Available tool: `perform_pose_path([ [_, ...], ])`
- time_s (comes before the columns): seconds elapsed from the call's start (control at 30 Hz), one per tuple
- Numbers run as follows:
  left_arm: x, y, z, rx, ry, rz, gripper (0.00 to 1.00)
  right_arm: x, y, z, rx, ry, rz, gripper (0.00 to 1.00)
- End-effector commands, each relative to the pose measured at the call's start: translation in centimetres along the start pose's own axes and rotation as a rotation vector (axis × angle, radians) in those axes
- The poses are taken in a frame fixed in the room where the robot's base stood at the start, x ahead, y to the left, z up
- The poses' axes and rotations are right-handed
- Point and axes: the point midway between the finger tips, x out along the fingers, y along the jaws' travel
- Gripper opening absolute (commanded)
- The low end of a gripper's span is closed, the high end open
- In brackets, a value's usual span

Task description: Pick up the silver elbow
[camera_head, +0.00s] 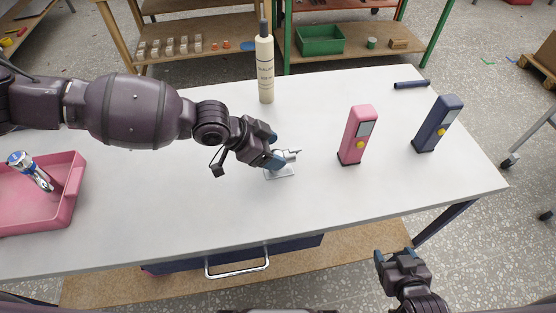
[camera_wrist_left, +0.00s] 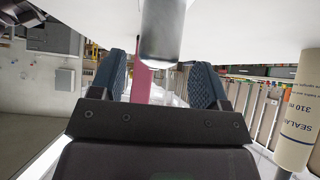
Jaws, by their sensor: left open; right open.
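The silver elbow (camera_head: 282,172) sits on the white table, partly hidden behind my left gripper in the head view. My left gripper (camera_head: 273,147) is open right at the elbow, with its blue-padded fingertips close to it. In the left wrist view a grey metallic cylinder (camera_wrist_left: 163,32), apparently part of the elbow, shows in front of the gap between the two open fingers (camera_wrist_left: 162,85). I cannot tell whether either finger touches it. My right gripper (camera_head: 394,255) is open and empty, in front of the table at the lower right.
A pink device (camera_head: 358,135) and a dark blue device (camera_head: 437,124) stand right of the elbow. A sealant bottle (camera_head: 265,70) stands behind. A pink tray (camera_head: 65,205) holding a chrome fitting (camera_head: 32,172) is at the left. The table front (camera_head: 200,220) is clear.

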Motion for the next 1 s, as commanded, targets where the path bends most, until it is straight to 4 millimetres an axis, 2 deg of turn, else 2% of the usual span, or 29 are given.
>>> perform_pose_path([
  [0.27, 3.4, 0.4, 0.0, 0.001, -0.001, 0.001, 0.69, 0.2, 0.0, -0.5, -0.001, 0.008, -0.001, 0.68],
  [0.57, 3.8, 0.3, 0.0, 0.001, 0.000, 0.000, 0.69, 0.1, 0.0, -0.3, -0.001, 0.005, 0.000, 0.68],
  [0.67, 3.8, 0.3, 0.0, 0.001, 0.000, 0.000, 0.57, -0.1, 0.1, 0.0, -0.001, -0.001, 0.001, 0.68],
  [0.93, 3.7, 0.3, 0.0, 0.001, 0.000, 0.000, 0.16, -0.4, 0.2, 0.5, -0.001, -0.010, 0.002, 0.68],
  [0.97, 3.7, 0.3, 0.0, 0.001, 0.000, 0.000, 0.11, -0.4, 0.2, 0.5, -0.001, -0.010, 0.002, 0.68],
  [1.0, 3.7, 0.3, -0.1, 0.001, 0.001, 0.000, 0.11, -0.4, 0.2, 0.4, -0.001, -0.009, 0.002, 0.68],
])
